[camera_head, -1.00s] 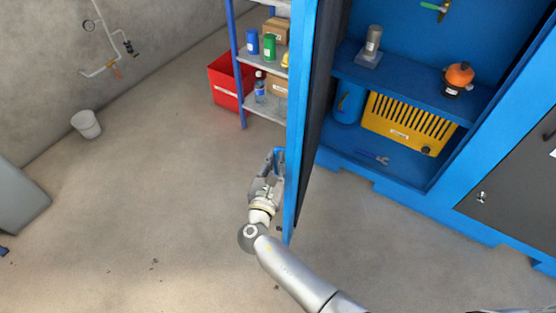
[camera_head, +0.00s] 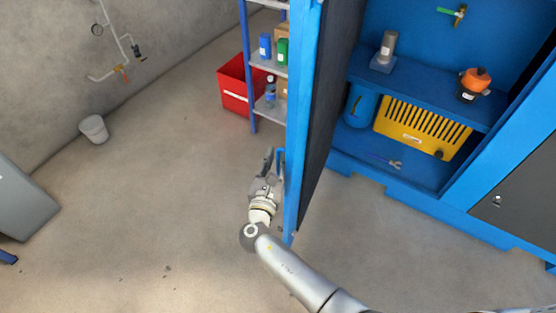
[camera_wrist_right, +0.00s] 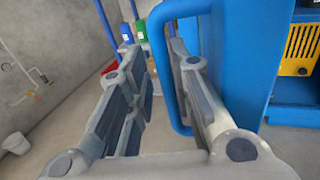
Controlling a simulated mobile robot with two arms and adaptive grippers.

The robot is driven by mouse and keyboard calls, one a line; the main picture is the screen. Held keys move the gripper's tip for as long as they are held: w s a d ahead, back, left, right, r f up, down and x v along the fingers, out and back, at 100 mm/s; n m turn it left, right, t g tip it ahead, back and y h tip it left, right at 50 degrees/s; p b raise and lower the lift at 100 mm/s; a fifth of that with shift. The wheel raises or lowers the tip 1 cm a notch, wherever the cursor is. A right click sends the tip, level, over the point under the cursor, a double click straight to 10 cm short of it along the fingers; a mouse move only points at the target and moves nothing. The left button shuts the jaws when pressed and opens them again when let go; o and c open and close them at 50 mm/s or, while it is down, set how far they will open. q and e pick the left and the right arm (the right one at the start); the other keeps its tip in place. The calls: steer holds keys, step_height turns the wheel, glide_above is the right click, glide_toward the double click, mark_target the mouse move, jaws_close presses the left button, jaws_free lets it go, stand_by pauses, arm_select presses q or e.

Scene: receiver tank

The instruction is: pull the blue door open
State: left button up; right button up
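The blue door (camera_head: 297,130) stands swung out from the blue cabinet, seen nearly edge-on in the head view, with its dark inner face to the right. Its blue loop handle (camera_wrist_right: 160,60) is on the outer face. My right gripper (camera_head: 273,160) is at the handle, left of the door. In the right wrist view my right gripper's fingers (camera_wrist_right: 152,65) are apart, one on each side of the handle's bar. The right finger is between bar and door; a gap shows between the left finger and the bar. My left gripper is not in view.
The open cabinet holds a yellow slatted box (camera_head: 420,125), an orange-topped item (camera_head: 474,83) and a grey cylinder (camera_head: 387,48). A shelf rack (camera_head: 270,118) and red bin (camera_head: 235,85) stand behind the door. A bucket (camera_head: 94,129) is at left. Floor left of the door is clear.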

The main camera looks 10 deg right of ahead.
steer(key=v, duration=1.2)
steer(key=shift+a, duration=0.25)
steer(key=shift+w, duration=0.15)
steer(key=s+d+f+m+g+y, duration=0.1)
steer(key=s+d+f+m+g, duration=0.25)
steer(key=f, duration=0.75)
steer(key=s+d+f+m+g+y+p, duration=0.1)
steer(key=s+d+f+m+g, duration=0.3)
steer(key=f, duration=0.6)
steer(key=s+d+f+m+g+y, duration=0.15)
steer(key=s+d+f+g, duration=0.35)
steer(key=f, duration=0.6)
steer(key=s+d+f+m+g, duration=0.1)
steer(key=s+d+f+m, duration=0.2)
steer(key=s+m, duration=0.4)
steer(key=s+d+f+m+g+y+p, duration=0.1)
steer(key=s+d+f+m, duration=0.3)
steer(key=s+m, duration=0.3)
steer(key=s+d+f+m+g+y, duration=0.1)
steer(key=s+d+f+m, duration=0.2)
steer(key=s+m, duration=0.4)
steer(key=s+f, duration=0.1)
steer(key=s, duration=0.3)
steer(key=shift+d+g+p, duration=0.3)
steer(key=shift+g, duration=0.05)
